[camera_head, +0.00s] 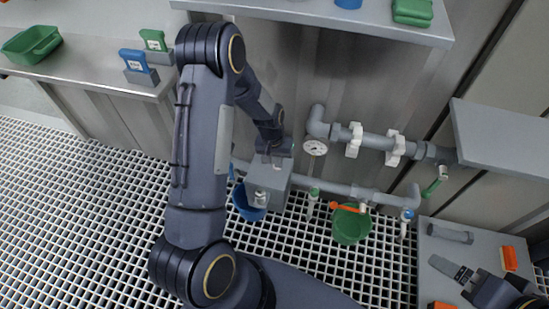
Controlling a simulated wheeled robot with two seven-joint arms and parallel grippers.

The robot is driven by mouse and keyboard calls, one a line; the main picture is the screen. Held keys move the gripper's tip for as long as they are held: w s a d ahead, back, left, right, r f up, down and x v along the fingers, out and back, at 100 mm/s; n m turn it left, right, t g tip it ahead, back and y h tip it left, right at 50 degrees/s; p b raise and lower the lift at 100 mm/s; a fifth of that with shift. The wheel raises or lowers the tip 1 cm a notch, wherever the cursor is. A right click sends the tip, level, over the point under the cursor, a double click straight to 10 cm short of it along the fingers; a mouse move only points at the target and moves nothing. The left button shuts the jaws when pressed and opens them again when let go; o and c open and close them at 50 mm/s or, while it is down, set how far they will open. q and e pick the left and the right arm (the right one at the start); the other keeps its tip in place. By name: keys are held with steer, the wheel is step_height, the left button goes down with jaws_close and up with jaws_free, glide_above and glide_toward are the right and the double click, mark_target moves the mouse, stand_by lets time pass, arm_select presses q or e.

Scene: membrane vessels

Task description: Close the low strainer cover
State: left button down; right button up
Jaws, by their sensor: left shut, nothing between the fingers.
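A grey box-shaped housing (268,184), which looks like the low strainer, sits on the low pipe run behind the floor grating. My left arm arches over from the bottom and reaches down to it. My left gripper (271,158) is shut and empty at the top of the housing. It hides part of the top, so I cannot tell how far the cover is open, or whether the gripper touches it. My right gripper (452,269) is low at the right edge, over the grey bench, and its jaw state is unclear.
A blue bucket (247,202) and a green bucket (351,226) stand under the pipes. An orange-handled valve (346,208) and a gauge (315,147) are right of the housing. A shelf (330,14) overhangs behind. Open grating (80,215) lies left.

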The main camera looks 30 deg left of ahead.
stand_by(0.3)
arm_select(q)
steer(key=shift+r+p, duration=0.35)
steer(key=shift+p, duration=0.05)
step_height(320, 180, up, 3)
steer(key=p, duration=0.2)
steer(key=shift+r+p, duration=0.2)
steer(key=shift+p, duration=0.1)
step_height(320, 180, up, 10)
steer(key=p, duration=0.3)
